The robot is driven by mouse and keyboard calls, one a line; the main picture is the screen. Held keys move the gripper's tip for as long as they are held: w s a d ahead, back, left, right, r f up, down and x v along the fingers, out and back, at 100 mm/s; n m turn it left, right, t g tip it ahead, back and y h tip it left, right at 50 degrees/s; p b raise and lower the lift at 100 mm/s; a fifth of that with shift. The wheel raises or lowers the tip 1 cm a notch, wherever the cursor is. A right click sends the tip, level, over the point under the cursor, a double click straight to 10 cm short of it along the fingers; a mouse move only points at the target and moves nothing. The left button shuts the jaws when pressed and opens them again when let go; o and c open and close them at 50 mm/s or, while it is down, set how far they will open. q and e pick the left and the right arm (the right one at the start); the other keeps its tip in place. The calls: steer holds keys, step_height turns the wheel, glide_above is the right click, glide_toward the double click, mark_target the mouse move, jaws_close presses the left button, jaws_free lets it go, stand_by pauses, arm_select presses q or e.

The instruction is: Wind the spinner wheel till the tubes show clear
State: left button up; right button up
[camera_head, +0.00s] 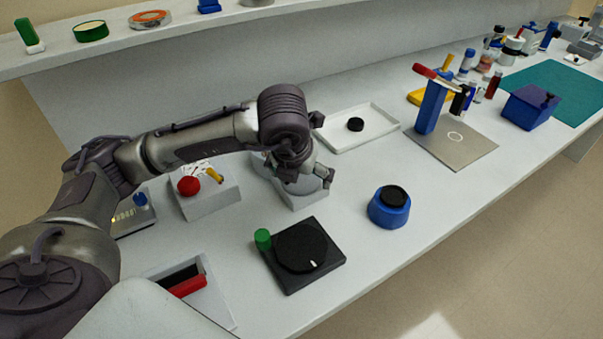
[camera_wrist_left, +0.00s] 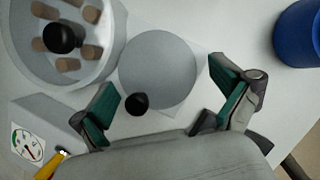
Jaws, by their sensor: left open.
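In the left wrist view, the spinner shows as a pale round bowl (camera_wrist_left: 98,62) with several brown tubes around a black centre knob. Beside it is a flat grey wheel (camera_wrist_left: 160,70) with a small black knob (camera_wrist_left: 137,103) near its edge. My left gripper (camera_wrist_left: 165,76) is open, its green-padded fingers apart on either side of the wheel. The black knob lies nearer the left finger, and I see no grip on it. In the head view my left gripper (camera_head: 306,182) hangs over the spinner's pale base (camera_head: 307,200) and hides much of it. My right gripper is not in view.
A box with a red knob (camera_head: 189,186) and yellow lever stands left of the spinner. A black turntable (camera_head: 301,248) with a green knob is in front. A blue jar (camera_head: 389,212) stands right, a white tray (camera_head: 377,127) behind. Bare bench lies between the spinner and jar.

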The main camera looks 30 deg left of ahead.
arm_select(q)
steer(key=shift+a+r, duration=0.15)
steer(key=v, duration=1.2)
